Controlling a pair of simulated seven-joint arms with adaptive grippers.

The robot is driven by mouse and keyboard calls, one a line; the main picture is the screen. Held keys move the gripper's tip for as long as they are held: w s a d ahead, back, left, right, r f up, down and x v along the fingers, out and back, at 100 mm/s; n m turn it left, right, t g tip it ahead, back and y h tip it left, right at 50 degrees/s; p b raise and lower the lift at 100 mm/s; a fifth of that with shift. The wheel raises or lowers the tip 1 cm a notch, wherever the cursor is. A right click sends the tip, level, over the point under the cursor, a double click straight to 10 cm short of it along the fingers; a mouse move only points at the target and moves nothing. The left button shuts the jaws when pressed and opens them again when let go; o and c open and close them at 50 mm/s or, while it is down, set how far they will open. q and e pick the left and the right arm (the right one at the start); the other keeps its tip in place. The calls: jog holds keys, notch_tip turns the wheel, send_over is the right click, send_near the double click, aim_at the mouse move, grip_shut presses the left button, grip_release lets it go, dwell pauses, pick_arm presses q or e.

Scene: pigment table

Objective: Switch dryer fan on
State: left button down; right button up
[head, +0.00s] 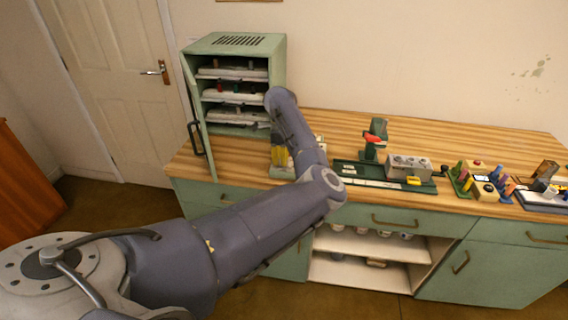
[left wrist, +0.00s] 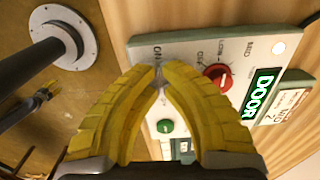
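The green dryer cabinet (head: 274,50) stands at the back left, its door (head: 197,115) swung open and trays on its shelves. In the left wrist view, a pale control panel (left wrist: 188,50) carries a red knob (left wrist: 218,77), a green button (left wrist: 165,126) and a lit green DOOR display (left wrist: 262,93). The panel also shows in the head view (head: 283,172). My left gripper (left wrist: 160,70) has yellow fingers brought almost together over the panel, left of the red knob. Its fingertips hide part of the panel, and no held object is clear. My right gripper is not in view.
Right of the panel on the wooden counter are a dark green tray (head: 345,180) with a red-and-green device (head: 375,138), a grey block (head: 408,166) and several small coloured items. The counter behind them is clear. An open shelf (head: 350,270) lies below.

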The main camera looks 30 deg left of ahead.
pick_arm(q)
jog(key=shift+f, duration=0.25)
dwell(0.3)
jog(key=shift+r, duration=3.5)
